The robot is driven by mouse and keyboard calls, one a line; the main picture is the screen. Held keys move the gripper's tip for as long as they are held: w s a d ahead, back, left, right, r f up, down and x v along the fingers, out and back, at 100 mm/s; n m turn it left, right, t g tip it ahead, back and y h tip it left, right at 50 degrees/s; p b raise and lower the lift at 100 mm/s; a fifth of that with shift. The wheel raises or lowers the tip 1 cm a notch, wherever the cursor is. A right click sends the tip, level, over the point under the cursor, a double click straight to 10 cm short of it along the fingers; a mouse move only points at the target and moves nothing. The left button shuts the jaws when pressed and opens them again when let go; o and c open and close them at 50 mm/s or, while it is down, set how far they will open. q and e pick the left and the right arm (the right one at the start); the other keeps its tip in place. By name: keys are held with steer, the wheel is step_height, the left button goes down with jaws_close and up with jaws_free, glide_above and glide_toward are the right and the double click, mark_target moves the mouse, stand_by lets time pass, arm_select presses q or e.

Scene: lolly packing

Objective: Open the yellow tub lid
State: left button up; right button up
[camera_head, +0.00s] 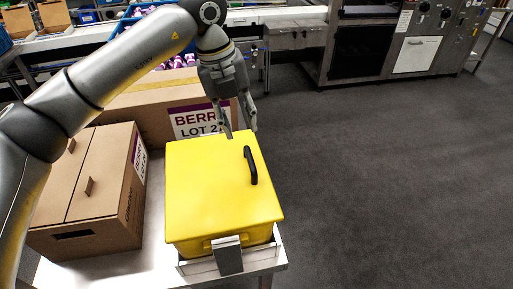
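The yellow tub (262,236) stands at the right end of a light table, in a metal holder at its front. Its yellow lid (212,190) lies flat and closed on top. A black handle (250,165) stands up near the lid's right edge. My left gripper (241,132) hangs from above over the lid's far edge, to the left of and beyond the handle. Its fingers are spread apart with nothing between them. I cannot tell whether a fingertip touches the lid. My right gripper is not in view.
A closed cardboard box (88,190) stands left of the tub. A larger carton labelled "BERRY LOT 2" (150,110) stands behind it. A grey metal bracket (228,255) stands at the tub's front. The floor (400,180) to the right is clear. Machines (370,50) stand at the back.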

mark_target(249, 156)
arm_select(q)
steer(key=f+p, duration=0.1)
steer(key=f, duration=0.2)
steer(key=d+f+p, duration=0.1)
steer(key=f, duration=0.2)
steer(key=f+p, duration=0.1)
steer(key=f, duration=0.2)
steer(key=shift+w+d+f, duration=0.1)
steer(key=shift+w+d, duration=0.05)
steer(key=shift+d, duration=0.25)
steer(key=shift+f, duration=0.5)
steer(key=c, duration=0.7)
jaws_close()
